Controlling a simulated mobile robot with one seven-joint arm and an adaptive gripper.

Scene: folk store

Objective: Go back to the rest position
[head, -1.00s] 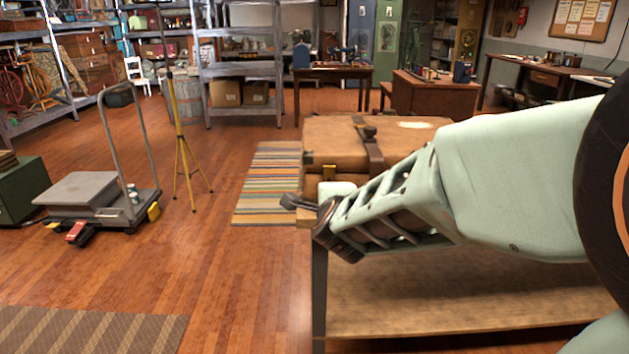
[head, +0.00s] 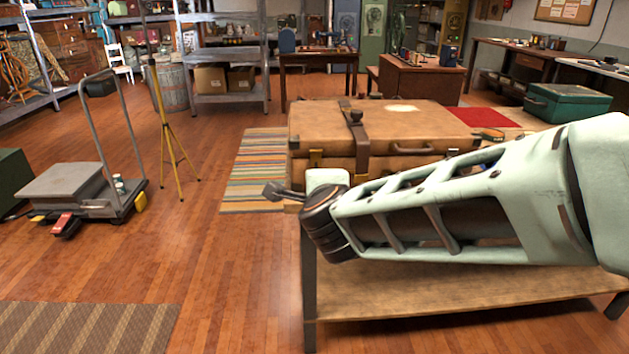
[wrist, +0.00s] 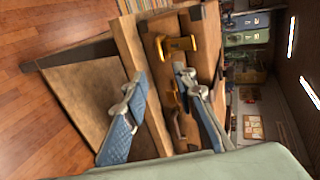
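My arm reaches in from the right of the head view, in front of a brown leather suitcase (head: 420,122) on a low wooden table (head: 440,297). My gripper is at the arm's left end, and only one finger (head: 275,190) shows clearly there, near the suitcase's front left corner. In the wrist view my gripper (wrist: 159,75) is open, with two blue-padded fingers apart and nothing between them. I cannot tell whether a finger touches the suitcase.
A green case (head: 567,103) is behind the suitcase at right. A platform trolley (head: 75,190) and a yellow tripod (head: 168,130) stand at left. A striped rug (head: 252,170) lies beside the table.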

